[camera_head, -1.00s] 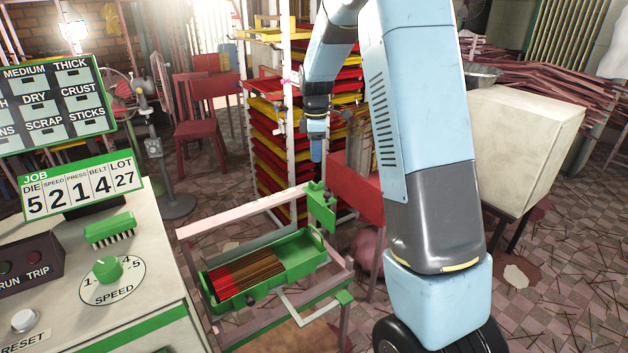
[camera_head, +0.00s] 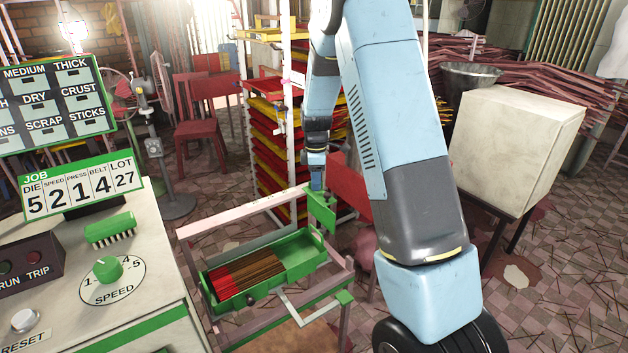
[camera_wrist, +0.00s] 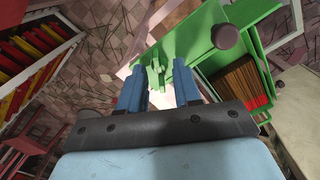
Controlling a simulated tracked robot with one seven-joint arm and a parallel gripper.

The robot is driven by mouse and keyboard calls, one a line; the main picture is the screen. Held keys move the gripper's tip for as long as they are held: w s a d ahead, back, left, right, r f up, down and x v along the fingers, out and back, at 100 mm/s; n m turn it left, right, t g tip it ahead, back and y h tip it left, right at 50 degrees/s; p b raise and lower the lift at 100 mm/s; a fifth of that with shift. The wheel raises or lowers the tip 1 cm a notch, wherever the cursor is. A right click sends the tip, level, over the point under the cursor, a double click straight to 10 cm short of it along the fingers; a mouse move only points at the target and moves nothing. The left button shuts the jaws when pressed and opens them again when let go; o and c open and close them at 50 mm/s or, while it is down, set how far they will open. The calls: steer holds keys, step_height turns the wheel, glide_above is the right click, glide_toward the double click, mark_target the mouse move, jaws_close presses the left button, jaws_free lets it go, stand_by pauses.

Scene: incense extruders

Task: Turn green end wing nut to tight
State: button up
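The green end wing nut (camera_wrist: 155,76) shows in the wrist view on the green end bracket (camera_wrist: 190,38). My gripper (camera_wrist: 160,88) is open, one blue finger on each side of the nut's line. I cannot tell whether the fingers reach around the nut or stop short of it. In the head view my gripper (camera_head: 317,181) is at the top of the green end bracket (camera_head: 321,212), and the wing nut is hidden there.
A green tray (camera_head: 300,254) of incense sticks sits in the pale frame (camera_head: 245,210) beside the bracket. A brown round knob (camera_wrist: 226,37) is on the bracket. The machine console (camera_head: 150,270) is at left, a tray rack (camera_head: 270,140) behind, and a white cabinet (camera_head: 515,145) at right.

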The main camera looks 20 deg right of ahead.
steer(key=shift+c, duration=0.5)
jaws_close()
